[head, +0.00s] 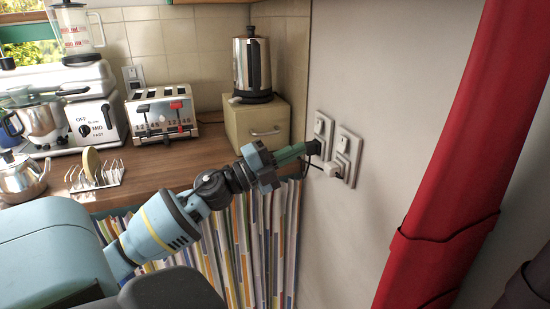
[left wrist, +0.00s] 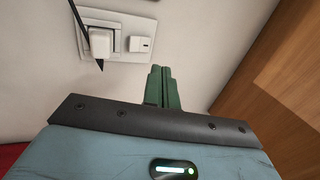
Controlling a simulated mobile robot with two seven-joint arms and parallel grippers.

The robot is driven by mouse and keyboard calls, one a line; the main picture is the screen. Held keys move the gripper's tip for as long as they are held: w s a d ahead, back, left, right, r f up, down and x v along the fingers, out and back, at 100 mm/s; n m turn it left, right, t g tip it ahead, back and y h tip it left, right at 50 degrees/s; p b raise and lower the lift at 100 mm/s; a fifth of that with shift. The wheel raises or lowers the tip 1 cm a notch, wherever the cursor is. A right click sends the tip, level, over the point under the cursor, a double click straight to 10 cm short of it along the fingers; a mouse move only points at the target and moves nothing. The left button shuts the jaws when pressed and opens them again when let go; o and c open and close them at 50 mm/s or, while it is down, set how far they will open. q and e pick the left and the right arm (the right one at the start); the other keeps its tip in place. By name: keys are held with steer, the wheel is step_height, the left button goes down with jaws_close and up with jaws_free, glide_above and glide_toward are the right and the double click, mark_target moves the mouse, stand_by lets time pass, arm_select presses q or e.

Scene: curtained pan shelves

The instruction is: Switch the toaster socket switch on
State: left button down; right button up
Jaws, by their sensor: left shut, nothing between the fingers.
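Two white socket plates are on the wall at the right in the head view, a farther one (head: 323,128) and a nearer one (head: 346,158). The nearer one holds a white plug (head: 330,174). In the left wrist view the fingers (left wrist: 162,88) point toward the wall beside a plate (left wrist: 125,19) with a white plug (left wrist: 100,43) and a switch (left wrist: 141,44). I cannot tell contact. The toaster (head: 163,116) stands on the counter.
A kettle (head: 252,62) stands on a beige bread box (head: 257,125) in the corner, beyond my left arm. A toast rack (head: 95,172) and a mixer (head: 70,110) are on the counter. A red curtain (head: 455,150) hangs at the right. The wall between is bare.

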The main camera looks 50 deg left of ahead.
arm_select(q)
steer(key=s, duration=0.1)
steer(key=s+a, duration=0.1)
steer(key=s, duration=0.2)
steer(key=shift+s+a+r, duration=0.1)
steer(key=shift+s+a, duration=0.1)
steer(key=shift+a, duration=0.15)
stand_by(0.3)
